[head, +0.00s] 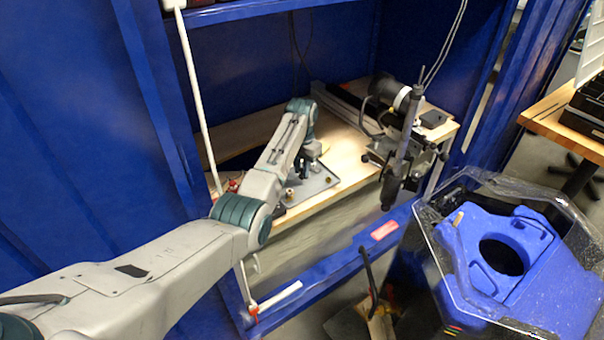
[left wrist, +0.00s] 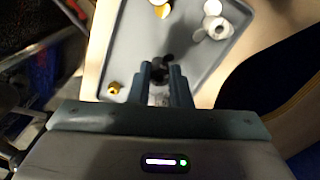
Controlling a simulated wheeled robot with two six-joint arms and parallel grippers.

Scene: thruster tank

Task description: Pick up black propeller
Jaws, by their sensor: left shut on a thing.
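My left gripper (left wrist: 160,75) is shut on the black propeller (left wrist: 159,69), a small dark piece between the fingertips in the left wrist view. The fingers hide part of it, and its full shape does not show. The gripper is over a grey tray (left wrist: 118,40); I cannot tell whether the propeller touches the tray. In the head view my left gripper (head: 304,168) points down at the same tray (head: 322,184), and the propeller is too small to make out. My right gripper is in neither view.
A brass fitting (left wrist: 114,88) and a white propeller-like part (left wrist: 217,28) lie in the tray. The tray sits on a wooden bench (head: 345,150) inside a blue frame. A black instrument on a stand (head: 400,140) is to the right. A clear tank (head: 430,235) with a blue insert stands front right.

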